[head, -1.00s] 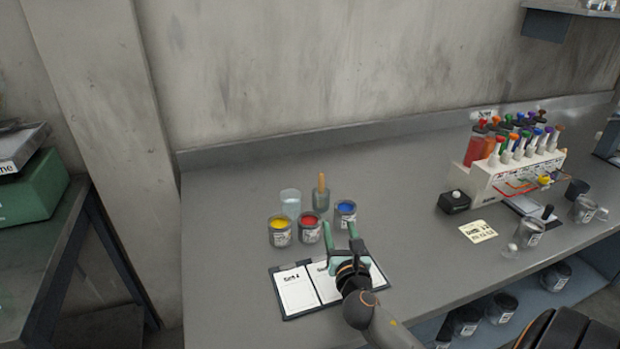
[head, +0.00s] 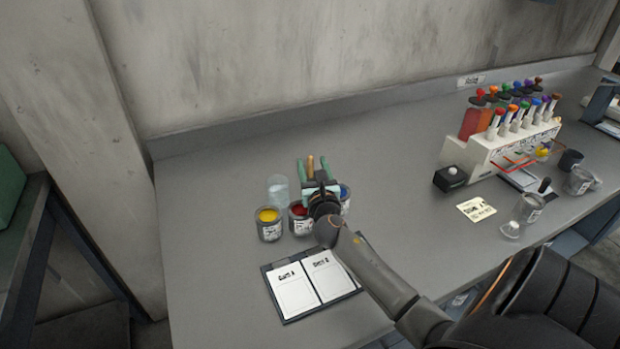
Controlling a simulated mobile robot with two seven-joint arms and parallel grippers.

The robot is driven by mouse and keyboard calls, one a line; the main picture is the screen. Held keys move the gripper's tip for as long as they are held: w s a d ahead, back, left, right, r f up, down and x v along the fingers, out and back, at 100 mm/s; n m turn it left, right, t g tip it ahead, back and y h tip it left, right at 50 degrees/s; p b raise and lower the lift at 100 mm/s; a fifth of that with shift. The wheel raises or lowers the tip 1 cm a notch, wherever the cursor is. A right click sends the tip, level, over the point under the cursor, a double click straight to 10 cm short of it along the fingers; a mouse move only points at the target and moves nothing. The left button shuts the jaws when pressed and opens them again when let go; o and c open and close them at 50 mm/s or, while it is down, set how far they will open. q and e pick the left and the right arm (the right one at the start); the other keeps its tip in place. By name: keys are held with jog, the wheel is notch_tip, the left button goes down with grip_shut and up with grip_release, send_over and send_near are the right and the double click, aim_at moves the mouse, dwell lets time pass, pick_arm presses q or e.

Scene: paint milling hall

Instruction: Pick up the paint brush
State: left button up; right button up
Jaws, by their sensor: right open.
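The paint brush (head: 310,168) stands upright with its wooden handle up, in a glass jar at the back of a small group of containers. The jar is now mostly hidden behind my gripper. My right gripper (head: 312,164) is open, with its two green fingers on either side of the handle in the picture. I cannot tell whether they touch it. My left gripper is not in view.
Open paint cans of yellow (head: 268,223), red (head: 298,218) and blue (head: 345,198) stand close around, with a clear glass (head: 278,190) at the left. A clipboard with two sheets (head: 310,282) lies in front. A rack of coloured tubes (head: 500,140) stands right. The bench middle is clear.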

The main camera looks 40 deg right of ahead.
jog(key=shift+b+x, duration=0.3)
jog(key=shift+x, duration=2.5)
jog(key=shift+a, duration=0.1)
grip_shut()
